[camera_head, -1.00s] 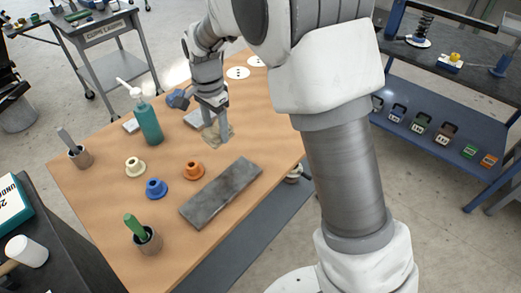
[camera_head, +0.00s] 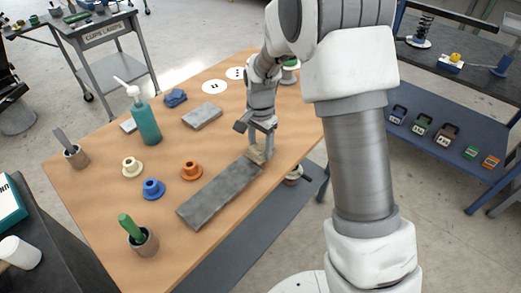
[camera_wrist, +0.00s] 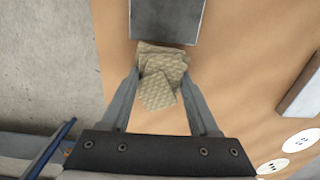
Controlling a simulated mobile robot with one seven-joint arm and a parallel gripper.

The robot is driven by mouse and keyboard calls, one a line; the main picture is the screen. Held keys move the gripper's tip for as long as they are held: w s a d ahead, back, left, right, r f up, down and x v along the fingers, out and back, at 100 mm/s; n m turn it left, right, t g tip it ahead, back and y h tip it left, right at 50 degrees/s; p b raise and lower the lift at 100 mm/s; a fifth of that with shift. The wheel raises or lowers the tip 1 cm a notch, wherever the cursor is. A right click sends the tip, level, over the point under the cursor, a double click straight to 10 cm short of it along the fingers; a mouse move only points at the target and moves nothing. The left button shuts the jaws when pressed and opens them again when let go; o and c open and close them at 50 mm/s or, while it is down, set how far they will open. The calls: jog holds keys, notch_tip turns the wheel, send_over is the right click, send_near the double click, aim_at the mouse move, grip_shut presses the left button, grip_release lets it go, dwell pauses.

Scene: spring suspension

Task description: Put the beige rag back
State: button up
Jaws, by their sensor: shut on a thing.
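The beige rag (camera_head: 257,153) is a small folded cloth at the far end of the long grey slab on the wooden table. My gripper (camera_head: 261,146) is shut on it. In the wrist view the rag (camera_wrist: 160,75) sits between my two fingers (camera_wrist: 160,90), with its far edge right at the end of the grey slab (camera_wrist: 168,18). The slab also shows in the head view (camera_head: 218,193). I cannot tell whether the rag touches the table or the slab.
A vise (camera_head: 294,176) is at the right edge.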

jog(key=shift+f, duration=0.65)
jog(key=shift+f, duration=0.15)
jog(key=o, duration=1.4)
jog(key=shift+o, duration=0.2)
